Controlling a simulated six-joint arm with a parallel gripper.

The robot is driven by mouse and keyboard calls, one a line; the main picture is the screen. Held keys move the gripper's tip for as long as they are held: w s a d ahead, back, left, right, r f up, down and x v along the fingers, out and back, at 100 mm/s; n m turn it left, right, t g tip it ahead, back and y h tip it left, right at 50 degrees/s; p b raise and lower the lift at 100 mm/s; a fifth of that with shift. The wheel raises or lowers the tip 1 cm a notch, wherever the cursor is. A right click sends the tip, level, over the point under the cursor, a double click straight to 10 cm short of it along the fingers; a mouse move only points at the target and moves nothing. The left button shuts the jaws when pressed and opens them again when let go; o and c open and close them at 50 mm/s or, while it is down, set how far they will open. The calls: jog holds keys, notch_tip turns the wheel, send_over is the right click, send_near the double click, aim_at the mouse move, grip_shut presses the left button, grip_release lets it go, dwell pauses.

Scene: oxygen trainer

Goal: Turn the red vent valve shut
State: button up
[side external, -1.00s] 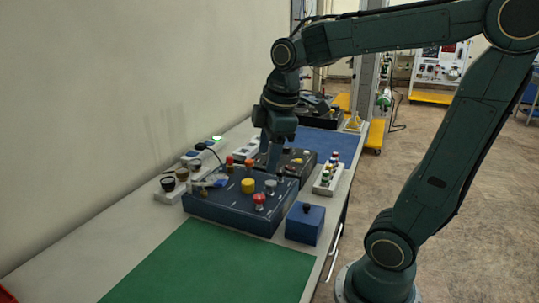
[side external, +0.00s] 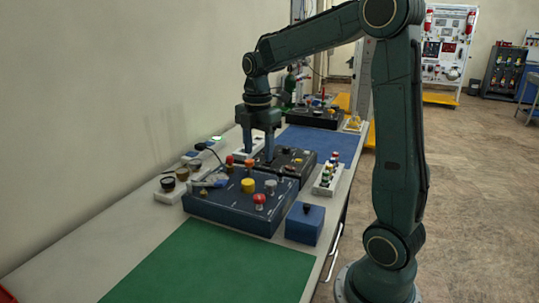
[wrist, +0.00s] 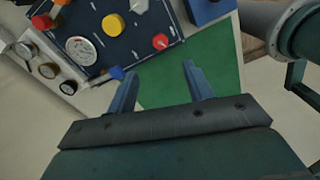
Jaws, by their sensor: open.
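The dark blue trainer box (side external: 225,211) stands on the bench in the side view. A red knob (side external: 259,198), which looks like the vent valve, sits on its top near the front right corner. That red knob also shows in the wrist view (wrist: 160,41), beyond my fingertips. My gripper (side external: 258,156) is open and empty, pointing down behind the box's knobs in the side view. In the wrist view my gripper (wrist: 159,70) shows two spread fingers with nothing between them. No finger touches the red knob. I cannot tell how far the valve is turned.
A yellow knob (side external: 248,185) and a grey knob (side external: 270,185) stand close to the red one. A small blue box (side external: 305,224) sits at right, and a white tray (side external: 327,180) of coloured bottles behind it. The green mat (side external: 210,262) in front is clear.

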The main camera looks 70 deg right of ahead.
aim_at(259, 196)
notch_tip(259, 196, down, 14)
jog(key=shift+r, duration=0.15)
dwell(0.7)
jog(key=c, duration=1)
